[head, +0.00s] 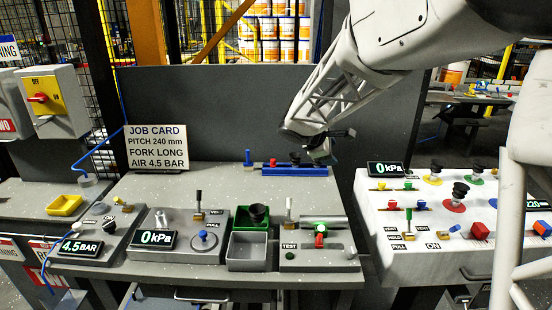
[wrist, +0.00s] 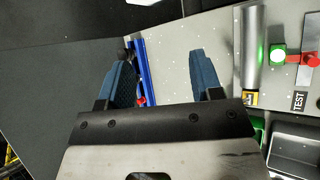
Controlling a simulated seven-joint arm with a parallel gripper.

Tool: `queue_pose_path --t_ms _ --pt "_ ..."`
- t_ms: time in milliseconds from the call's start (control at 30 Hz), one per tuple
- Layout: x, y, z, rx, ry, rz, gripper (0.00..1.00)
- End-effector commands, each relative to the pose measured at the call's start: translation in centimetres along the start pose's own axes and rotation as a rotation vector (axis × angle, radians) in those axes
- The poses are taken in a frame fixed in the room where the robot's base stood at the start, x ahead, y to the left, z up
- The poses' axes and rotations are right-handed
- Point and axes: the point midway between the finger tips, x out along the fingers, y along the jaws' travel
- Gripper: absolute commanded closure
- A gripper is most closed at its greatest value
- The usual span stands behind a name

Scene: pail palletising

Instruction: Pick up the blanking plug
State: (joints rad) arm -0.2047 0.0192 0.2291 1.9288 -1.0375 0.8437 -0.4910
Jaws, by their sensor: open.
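No part is labelled as the blanking plug, so I cannot tell for certain which it is. A blue rail (head: 294,171) lies at the back of the grey bench, with a small red part (head: 272,163) and a black part (head: 295,158) on it. A blue upright piece (head: 248,157) stands just left of the rail. My gripper (head: 322,152) is above the rail's right end. In the wrist view my gripper (wrist: 162,70) is open with nothing between its blue fingers. The rail (wrist: 146,75) shows beside the left finger, which partly hides it.
A dark panel (head: 220,100) stands behind the bench. A metal cylinder (head: 322,224), a green bin (head: 248,247) and a grey bin (head: 247,264) are in front. A white-topped bench (head: 385,240) with knobs is at right. The bench middle is fairly clear.

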Motion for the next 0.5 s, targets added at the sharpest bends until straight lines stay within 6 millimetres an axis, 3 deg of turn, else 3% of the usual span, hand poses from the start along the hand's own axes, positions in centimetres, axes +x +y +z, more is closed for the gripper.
queue_pose_path --t_ms 500 --pt "6.3 7.8 -13.8 -0.466 -0.067 0.208 0.40"
